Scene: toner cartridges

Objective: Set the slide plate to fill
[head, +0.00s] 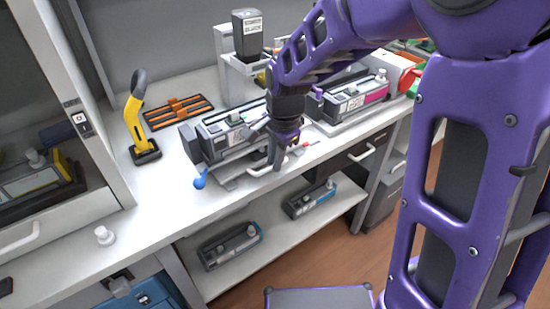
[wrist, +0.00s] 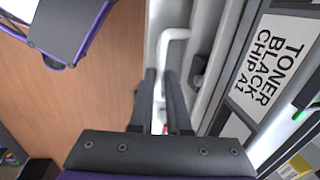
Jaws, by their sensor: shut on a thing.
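My gripper (head: 277,163) points down at the front of the bench station. In the wrist view its two dark fingers (wrist: 160,85) are closed around a white bar handle (wrist: 174,35). The handle (head: 258,172) also shows in the head view, at the front of a grey slide plate (head: 232,183). The plate lies low under a grey and black toner cartridge (head: 228,128). My gripper and forearm hide part of the plate and the cartridge's right end. I cannot read any position marking for the plate.
A blue knob (head: 200,179) sits left of the plate. A black toner bottle (head: 247,36) stands above the station. A magenta-marked cartridge (head: 352,98) stands to the right. A yellow tool (head: 139,125) and a white knob-shaped piece (head: 104,235) are at left. Cartridges (head: 230,246) lie on the lower shelf.

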